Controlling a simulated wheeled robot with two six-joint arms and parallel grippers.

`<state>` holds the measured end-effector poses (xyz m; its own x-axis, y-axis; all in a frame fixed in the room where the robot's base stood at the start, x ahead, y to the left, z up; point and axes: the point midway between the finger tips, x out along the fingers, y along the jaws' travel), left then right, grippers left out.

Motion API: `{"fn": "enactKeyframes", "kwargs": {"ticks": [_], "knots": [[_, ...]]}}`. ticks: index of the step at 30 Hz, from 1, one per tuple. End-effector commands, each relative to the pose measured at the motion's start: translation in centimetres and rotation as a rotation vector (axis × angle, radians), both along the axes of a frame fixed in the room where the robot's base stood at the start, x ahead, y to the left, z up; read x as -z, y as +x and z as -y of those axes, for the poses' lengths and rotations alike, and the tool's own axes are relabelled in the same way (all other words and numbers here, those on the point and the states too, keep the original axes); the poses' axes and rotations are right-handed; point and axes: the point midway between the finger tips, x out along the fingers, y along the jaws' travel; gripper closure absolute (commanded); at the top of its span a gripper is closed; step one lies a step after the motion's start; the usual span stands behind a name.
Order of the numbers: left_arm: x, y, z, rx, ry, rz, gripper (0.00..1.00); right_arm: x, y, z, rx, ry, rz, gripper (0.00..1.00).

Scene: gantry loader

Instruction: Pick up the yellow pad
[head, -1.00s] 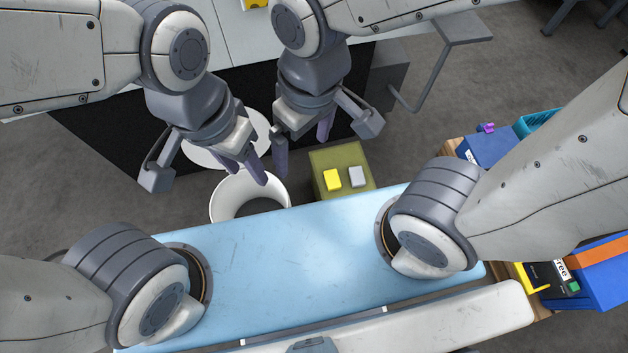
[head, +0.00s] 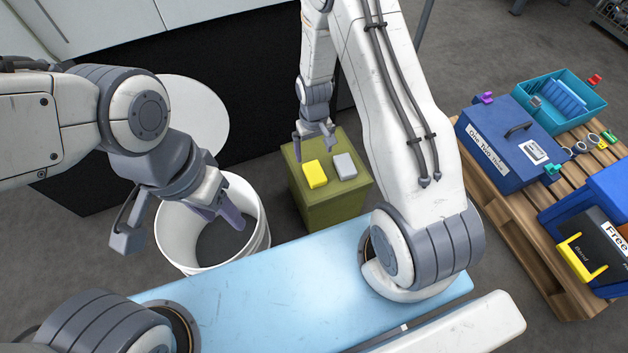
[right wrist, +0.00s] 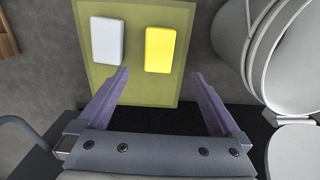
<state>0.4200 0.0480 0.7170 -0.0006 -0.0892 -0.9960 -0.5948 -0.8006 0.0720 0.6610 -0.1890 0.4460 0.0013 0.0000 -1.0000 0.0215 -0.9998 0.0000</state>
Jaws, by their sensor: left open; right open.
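The yellow pad (head: 315,174) lies flat on top of an olive-green box (head: 335,208), beside a light grey pad (head: 345,166). In the right wrist view the yellow pad (right wrist: 160,49) is ahead of the fingertips, roughly between the finger lines, and the grey pad (right wrist: 107,40) is to its left. My right gripper (head: 316,144) is open and empty, at the far side of the box top near the yellow pad; its fingers (right wrist: 161,75) show apart. My left gripper (head: 222,217) is open and empty over the white bucket.
A white bucket (head: 262,213) stands left of the box, with a white round lid-like disc (head: 205,100) behind it. A pallet (head: 530,240) at the right carries a blue toolbox (head: 500,150), a teal bin (head: 590,98) and other items.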

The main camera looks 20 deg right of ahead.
Motion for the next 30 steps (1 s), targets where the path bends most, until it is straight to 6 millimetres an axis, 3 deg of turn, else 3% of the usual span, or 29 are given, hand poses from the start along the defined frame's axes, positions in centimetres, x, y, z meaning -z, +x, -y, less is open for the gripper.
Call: {"fn": "enactKeyframes", "kwargs": {"ticks": [9,16,24,30], "knots": [[1.8,0.0,0.0,0.0,-0.001,0.001,0.5,4.7,-0.1,0.0,0.001,0.0,-0.003,0.0],[2.6,0.0,0.0,0.0,-0.001,0.001,0.5,6.5,-0.1,0.1,0.0,0.0,-0.002,0.0],[4.5,0.0,0.0,0.0,0.0,0.0,0.5,10.3,-0.2,0.2,0.0,0.0,-0.003,0.0],[4.4,0.0,0.0,0.0,0.0,0.0,0.5,10.4,-0.1,0.2,0.0,0.0,-0.001,0.0]]}}
